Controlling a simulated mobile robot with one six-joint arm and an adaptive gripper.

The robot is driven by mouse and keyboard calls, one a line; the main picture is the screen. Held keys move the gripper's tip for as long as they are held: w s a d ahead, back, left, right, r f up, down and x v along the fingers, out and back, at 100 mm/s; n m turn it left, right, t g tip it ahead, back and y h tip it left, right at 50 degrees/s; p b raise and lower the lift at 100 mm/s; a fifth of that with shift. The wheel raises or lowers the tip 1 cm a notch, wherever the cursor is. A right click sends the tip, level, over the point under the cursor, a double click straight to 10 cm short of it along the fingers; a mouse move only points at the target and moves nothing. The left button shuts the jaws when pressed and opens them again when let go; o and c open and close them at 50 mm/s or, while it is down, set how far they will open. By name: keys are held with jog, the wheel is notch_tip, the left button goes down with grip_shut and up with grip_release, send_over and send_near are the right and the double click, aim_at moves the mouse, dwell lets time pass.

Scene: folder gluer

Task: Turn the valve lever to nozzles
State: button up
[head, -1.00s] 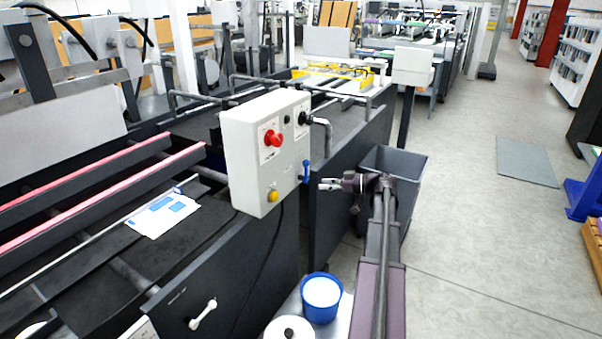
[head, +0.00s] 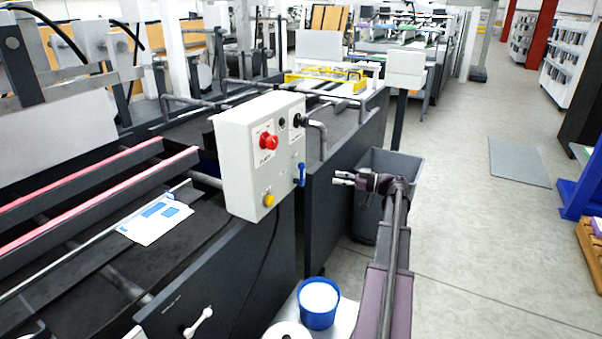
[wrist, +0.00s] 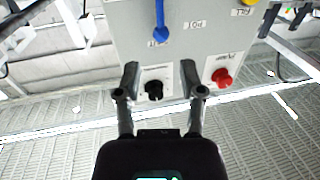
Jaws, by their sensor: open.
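The valve lever is a blue handle (head: 301,175) on the right side of the grey control box (head: 236,165), pointing roughly up and down in the head view. In the wrist view the blue lever (wrist: 160,20) shows at the top, beyond the fingers, with small labels around its pivot that I cannot read. My gripper (head: 342,178) is to the right of the lever, apart from it. In the wrist view its two fingers (wrist: 160,70) are spread and nothing is between them; the box face with a black knob (wrist: 154,90) and red knob (wrist: 222,77) shows behind.
A dark bin (head: 388,165) stands right behind my gripper. A blue tub (head: 319,303) is low in front, beside my arm. A white handle (head: 198,321) sits on the machine side. A yellow button (head: 268,200) is on the box.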

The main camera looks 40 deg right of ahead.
aim_at(302, 170)
jog(key=x, duration=1.3)
grip_shut()
